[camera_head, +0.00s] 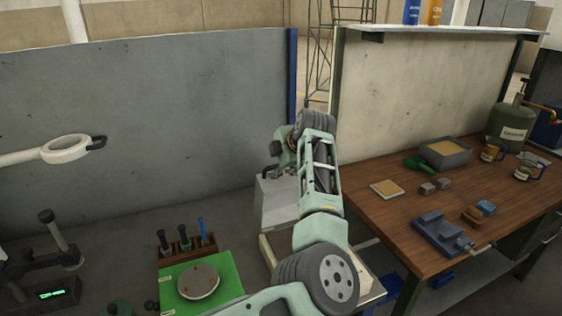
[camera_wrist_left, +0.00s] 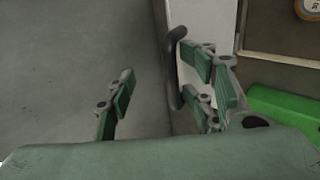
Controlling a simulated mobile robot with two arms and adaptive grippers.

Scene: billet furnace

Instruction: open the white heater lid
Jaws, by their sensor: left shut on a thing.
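The white heater lid (camera_head: 278,204) stands steeply raised at the back of the heater body (camera_head: 268,252), whose pale rim shows beside my arm. My left gripper (camera_head: 279,163) is at the top edge of the lid, with the arm crossing in front of its right part. In the left wrist view the dark curved handle (camera_wrist_left: 174,66) lies between the fingers of my left gripper (camera_wrist_left: 158,72), beside the white lid (camera_wrist_left: 208,22). The gripper is shut on the handle. My arm hides much of the heater's inside. My right gripper is out of view.
A wooden workbench (camera_head: 390,222) with a blue vise (camera_head: 440,232) and other items stands at the right. A green mat (camera_head: 228,276) with a round plate (camera_head: 198,282) and a tool rack (camera_head: 186,248) are at the left. A grey partition (camera_head: 150,120) rises behind.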

